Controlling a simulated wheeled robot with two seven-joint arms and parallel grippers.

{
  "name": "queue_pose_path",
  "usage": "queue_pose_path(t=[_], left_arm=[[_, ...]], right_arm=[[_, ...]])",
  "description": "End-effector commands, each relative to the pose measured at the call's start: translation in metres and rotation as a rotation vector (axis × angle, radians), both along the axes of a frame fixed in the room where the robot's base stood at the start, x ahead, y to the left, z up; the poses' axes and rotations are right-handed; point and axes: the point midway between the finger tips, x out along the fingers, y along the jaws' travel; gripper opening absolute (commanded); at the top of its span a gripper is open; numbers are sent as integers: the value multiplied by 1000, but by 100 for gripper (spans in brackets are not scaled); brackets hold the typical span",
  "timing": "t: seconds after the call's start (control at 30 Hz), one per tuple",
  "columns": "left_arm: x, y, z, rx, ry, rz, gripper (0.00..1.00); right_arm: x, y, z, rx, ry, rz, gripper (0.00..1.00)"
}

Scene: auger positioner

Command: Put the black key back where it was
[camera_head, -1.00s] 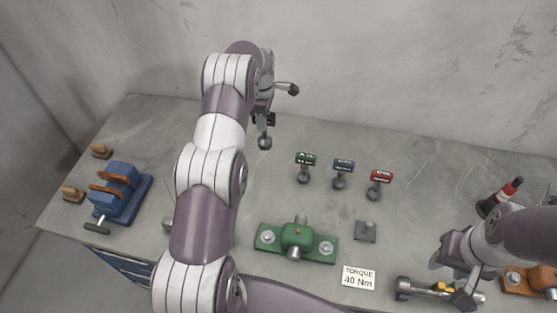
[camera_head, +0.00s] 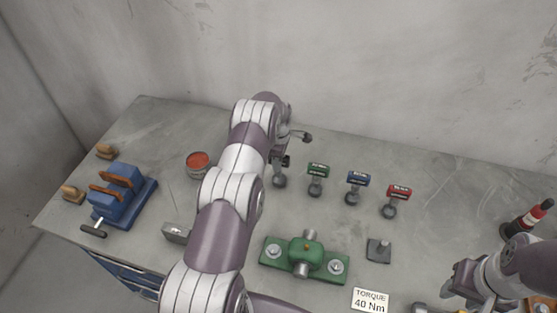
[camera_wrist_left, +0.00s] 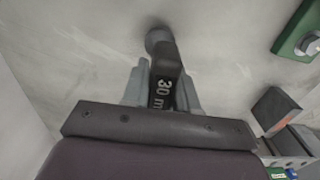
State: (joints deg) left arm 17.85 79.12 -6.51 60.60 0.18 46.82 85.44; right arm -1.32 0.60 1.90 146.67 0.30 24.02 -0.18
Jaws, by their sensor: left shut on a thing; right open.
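The black key (camera_head: 286,161) is in my left gripper (camera_head: 280,157), left of the row of similar keys. Its grey round end (camera_head: 279,181) points down at the table; I cannot tell whether it touches. In the left wrist view the fingers (camera_wrist_left: 162,85) are shut on the black key (camera_wrist_left: 166,68), whose label partly reads "30 m". My right gripper (camera_head: 468,298) is open and empty at the lower right.
A red-topped can (camera_head: 198,160) and blue fixture (camera_head: 118,203) stand left. A red-and-black tool (camera_head: 527,218) is at right.

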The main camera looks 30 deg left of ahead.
Motion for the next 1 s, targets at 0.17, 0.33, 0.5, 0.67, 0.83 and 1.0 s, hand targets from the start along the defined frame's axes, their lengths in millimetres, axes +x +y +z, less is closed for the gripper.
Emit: queue_pose_path(t=[0.17, 0.33, 0.5, 0.67, 0.83, 1.0], left_arm=[[1, 0, -7, 1, -4, 0, 0], [1, 0, -8, 1, -3, 0, 0], [0, 0, -9, 0, -1, 0, 53], [0, 0, -8, 0, -1, 0, 53], [1, 0, -3, 1, -3, 0, 53], [1, 1, 27, 2, -6, 0, 53]], right_arm=[[0, 0, 3, 0, 1, 0, 43], [0, 0, 1, 0, 1, 0, 43], [0, 0, 1, 0, 1, 0, 43], [0, 0, 1, 0, 1, 0, 43], [0, 0, -1, 0, 1, 0, 43], [0, 0, -16, 0, 1, 0, 43]])
